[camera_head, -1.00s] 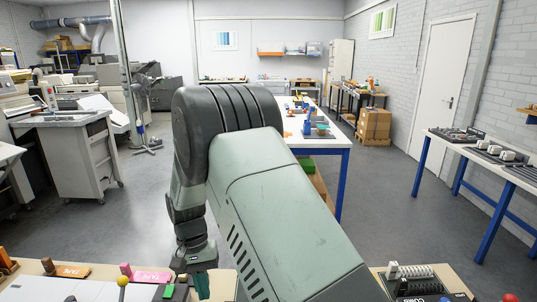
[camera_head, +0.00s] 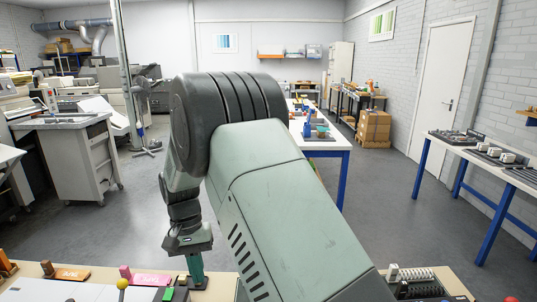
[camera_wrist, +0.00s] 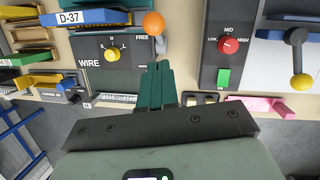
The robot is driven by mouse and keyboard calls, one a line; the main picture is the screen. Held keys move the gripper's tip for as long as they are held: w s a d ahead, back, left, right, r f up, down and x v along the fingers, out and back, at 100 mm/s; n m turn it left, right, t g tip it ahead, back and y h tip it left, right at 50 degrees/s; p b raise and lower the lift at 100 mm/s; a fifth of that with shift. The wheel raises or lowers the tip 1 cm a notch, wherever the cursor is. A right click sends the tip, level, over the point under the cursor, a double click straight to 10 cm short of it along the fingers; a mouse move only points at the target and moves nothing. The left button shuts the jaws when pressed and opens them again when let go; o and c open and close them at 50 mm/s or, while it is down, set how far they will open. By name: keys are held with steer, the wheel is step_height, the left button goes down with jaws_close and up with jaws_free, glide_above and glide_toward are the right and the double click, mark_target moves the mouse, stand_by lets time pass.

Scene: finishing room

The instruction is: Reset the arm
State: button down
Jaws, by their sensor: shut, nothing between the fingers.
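My gripper (camera_head: 196,271) hangs at the end of my bent arm, above the far edge of the near bench in the head view. In the wrist view my gripper (camera_wrist: 159,70) is shut, its green fingers together with nothing between them. The fingers point over the bench top, between a black panel marked WIRE and a grey panel with a red knob.
The near bench (camera_head: 105,273) bears a yellow ball-topped lever (camera_head: 123,283) and a pink block (camera_head: 150,279). The wrist view shows an orange ball (camera_wrist: 153,22), the red knob (camera_wrist: 229,45) and a green switch (camera_wrist: 223,78) close by. Open floor lies beyond the bench.

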steer(key=s+v, duration=0.1)
steer(key=v, duration=0.6)
steer(key=s+d+x, duration=0.1)
steer(key=x, duration=1.1)
steer(key=w+a+r+g, duration=0.2)
steer(key=w+r, duration=0.6)
steer(key=w, duration=0.5)
steer(key=shift+a+r+n, duration=0.3)
steer(key=shift+a+r, duration=0.1)
steer(key=shift+a, duration=0.05)
